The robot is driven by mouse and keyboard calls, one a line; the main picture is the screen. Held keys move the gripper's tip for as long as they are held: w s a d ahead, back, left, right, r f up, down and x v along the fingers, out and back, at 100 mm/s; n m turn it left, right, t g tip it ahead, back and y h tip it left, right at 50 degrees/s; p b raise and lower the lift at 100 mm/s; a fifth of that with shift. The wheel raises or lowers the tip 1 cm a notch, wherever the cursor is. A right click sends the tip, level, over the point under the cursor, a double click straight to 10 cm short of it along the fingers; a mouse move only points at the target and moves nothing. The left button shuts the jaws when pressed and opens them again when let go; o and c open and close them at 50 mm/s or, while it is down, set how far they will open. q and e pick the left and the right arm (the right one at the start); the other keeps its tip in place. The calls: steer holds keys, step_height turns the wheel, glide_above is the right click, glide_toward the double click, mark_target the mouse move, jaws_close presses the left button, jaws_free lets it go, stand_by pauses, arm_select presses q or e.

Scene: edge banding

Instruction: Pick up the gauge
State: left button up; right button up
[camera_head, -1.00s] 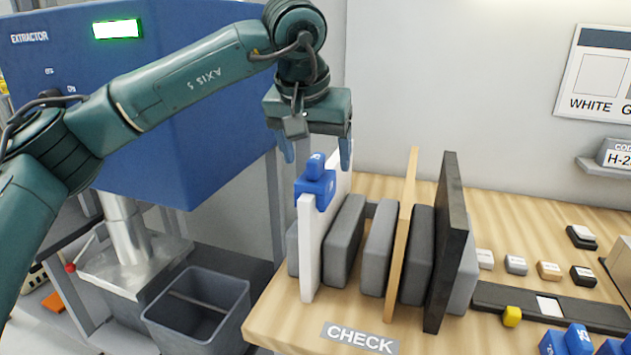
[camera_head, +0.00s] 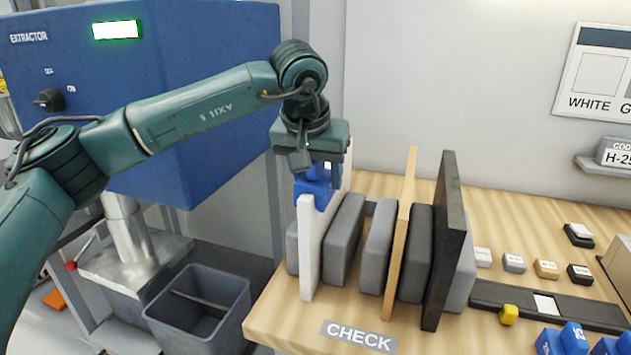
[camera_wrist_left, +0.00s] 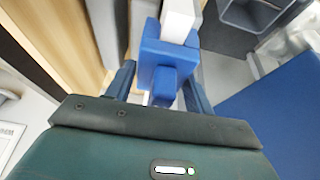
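The blue gauge (camera_head: 316,190) sits on the top edge of an upright white panel (camera_head: 309,250) in the rack. It also shows in the left wrist view (camera_wrist_left: 167,58), with its narrow upper knob facing my gripper. My left gripper (camera_head: 318,172) is right above the gauge, pointing down. In the left wrist view the two blue fingers (camera_wrist_left: 160,92) stand on either side of the knob, with gaps between them and it. They look open. In the head view the gripper body partly hides the gauge's top. My right gripper is not in view.
Grey blocks (camera_head: 345,238), a tan panel (camera_head: 401,235) and a black panel (camera_head: 446,240) stand to the right on the wooden table (camera_head: 270,318). More blue gauges (camera_head: 572,340) lie at the lower right. A grey bin (camera_head: 200,308) and the blue extractor (camera_head: 225,100) are at the left.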

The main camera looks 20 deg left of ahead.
arm_select(q)
steer(key=c, duration=0.7)
step_height(320, 180, up, 11)
steer(key=shift+f+p, duration=0.1)
steer(key=shift+p, duration=0.35)
steer(key=shift+r+p, duration=0.3)
steer(key=shift+r, duration=0.05)
steer(key=shift+r+p, duration=0.5)
steer(key=shift+p, duration=0.1)
step_height(320, 180, up, 4)
steer(key=p, duration=0.5)
steer(key=shift+r, duration=0.25)
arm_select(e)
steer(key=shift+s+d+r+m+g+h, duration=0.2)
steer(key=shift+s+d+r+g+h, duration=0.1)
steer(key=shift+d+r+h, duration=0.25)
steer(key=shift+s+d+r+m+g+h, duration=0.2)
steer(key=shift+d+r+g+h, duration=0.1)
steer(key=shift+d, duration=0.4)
